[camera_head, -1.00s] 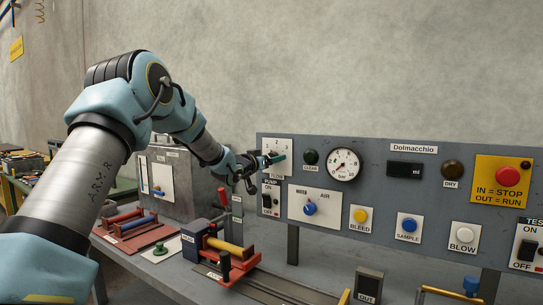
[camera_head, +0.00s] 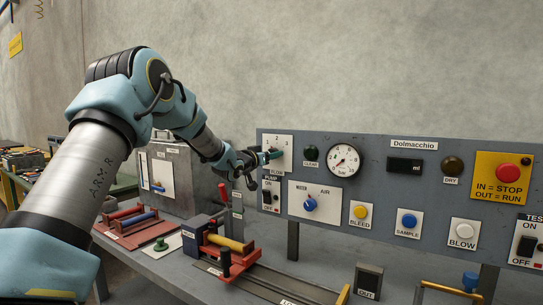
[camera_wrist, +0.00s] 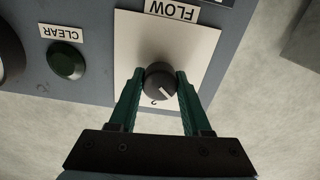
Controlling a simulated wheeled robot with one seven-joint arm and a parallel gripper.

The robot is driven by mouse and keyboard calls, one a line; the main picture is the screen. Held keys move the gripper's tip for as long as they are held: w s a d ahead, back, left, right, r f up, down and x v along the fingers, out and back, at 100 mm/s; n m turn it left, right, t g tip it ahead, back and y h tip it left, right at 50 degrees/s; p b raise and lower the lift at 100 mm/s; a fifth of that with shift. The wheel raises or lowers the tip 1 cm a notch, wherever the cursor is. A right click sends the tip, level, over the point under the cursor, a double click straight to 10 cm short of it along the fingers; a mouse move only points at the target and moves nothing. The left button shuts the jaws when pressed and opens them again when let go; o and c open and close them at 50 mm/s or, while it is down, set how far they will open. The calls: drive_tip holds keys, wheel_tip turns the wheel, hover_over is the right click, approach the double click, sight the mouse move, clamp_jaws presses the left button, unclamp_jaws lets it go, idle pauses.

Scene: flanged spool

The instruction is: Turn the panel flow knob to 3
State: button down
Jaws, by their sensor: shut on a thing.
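The flow knob (camera_wrist: 160,79) is a round black knob on a white plate (camera_wrist: 204,45) labelled FLOW, seen upside down in the wrist view. Its white mark points to the lower right there, with a digit 2 just below the knob. My gripper (camera_wrist: 160,80) has its green fingers on either side of the knob, shut on it. In the head view my gripper (camera_head: 272,155) reaches the FLOW plate (camera_head: 284,142) at the panel's left end, where 1, 2 and 3 show. The knob is hidden there by the fingers.
The grey panel (camera_head: 375,180) also carries a dark green CLEAR button (camera_head: 311,153), a gauge (camera_head: 344,159), a PUMP switch (camera_head: 267,197) and a blue WATER/AIR knob (camera_head: 310,205). A bench with clamps (camera_head: 228,250) lies below. The wall above the panel is clear.

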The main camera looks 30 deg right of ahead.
drive_tip(key=shift+f+m+b, duration=0.1)
drive_tip(key=shift+m+b, duration=0.2)
drive_tip(key=shift+b, duration=0.35)
drive_tip(key=m+b, duration=0.2)
drive_tip(key=b, duration=0.2)
drive_tip(key=shift+f+m, duration=0.2)
drive_tip(key=shift+m, duration=0.2)
drive_tip(key=m+b, duration=0.6)
drive_tip(key=shift+r+b, duration=0.1)
drive_tip(key=shift+b, duration=0.2)
drive_tip(key=m+b, duration=0.4)
drive_tip(key=m, duration=0.1)
drive_tip(key=shift+m, duration=0.4)
drive_tip(key=m+b, duration=0.3)
drive_tip(key=m, duration=0.1)
drive_tip(key=shift+r+m, duration=0.15)
drive_tip(key=shift+m, duration=0.15)
drive_tip(key=shift+c, duration=1.8)
unclamp_jaws()
